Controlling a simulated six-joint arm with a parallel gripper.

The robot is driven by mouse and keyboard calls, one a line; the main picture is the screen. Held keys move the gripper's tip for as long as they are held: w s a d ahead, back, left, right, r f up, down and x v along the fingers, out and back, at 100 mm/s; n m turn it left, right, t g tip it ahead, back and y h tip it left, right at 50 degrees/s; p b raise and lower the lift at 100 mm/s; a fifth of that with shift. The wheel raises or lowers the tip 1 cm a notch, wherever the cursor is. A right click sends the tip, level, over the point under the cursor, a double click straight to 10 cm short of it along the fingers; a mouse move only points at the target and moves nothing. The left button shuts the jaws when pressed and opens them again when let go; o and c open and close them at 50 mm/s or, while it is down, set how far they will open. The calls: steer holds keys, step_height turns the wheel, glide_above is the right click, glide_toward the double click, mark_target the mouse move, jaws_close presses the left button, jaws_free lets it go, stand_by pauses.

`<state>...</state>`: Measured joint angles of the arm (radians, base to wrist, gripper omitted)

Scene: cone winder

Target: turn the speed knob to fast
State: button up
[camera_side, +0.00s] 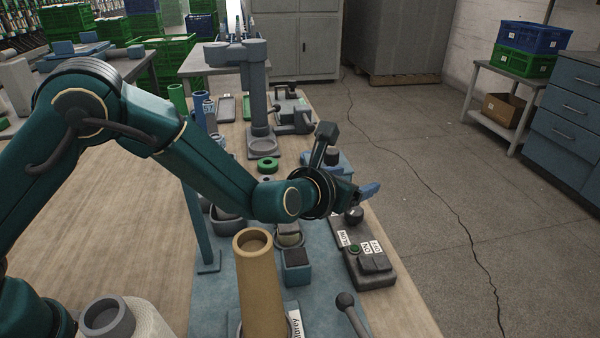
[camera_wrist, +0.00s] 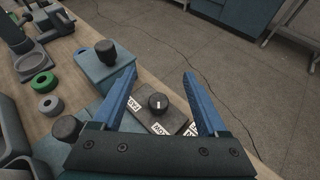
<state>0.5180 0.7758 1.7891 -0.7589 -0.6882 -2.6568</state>
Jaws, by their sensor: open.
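A dark round speed knob (camera_wrist: 158,101) with a short white pointer mark sits on a grey control box (camera_wrist: 174,120). White labels lie beside the knob, one of which seems to read SLOW; their lettering is small and tilted. In the side view the knob (camera_side: 354,215) stands at the far end of the box (camera_side: 358,270), with a green button (camera_side: 354,248) and a dark block nearer the camera. My gripper (camera_wrist: 160,73) has two blue fingers spread apart, with the knob between them in the wrist view. In the side view my gripper (camera_side: 366,192) is above the knob, apparently not touching it.
A tan cone (camera_side: 259,285) stands upright near the front. A blue box with a black knob (camera_wrist: 105,58) is left of the fingers in the wrist view. A green ring (camera_wrist: 41,84) lies farther left. The table edge runs just right of the control box.

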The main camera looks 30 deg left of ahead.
mark_target(354, 209)
steer(key=shift+n, duration=0.5)
step_height(354, 209, down, 7)
steer(key=shift+w+f, duration=0.65)
steer(key=shift+w, duration=0.05)
steer(key=shift+x, duration=0.85)
steer(key=shift+r, duration=0.1)
jaws_close()
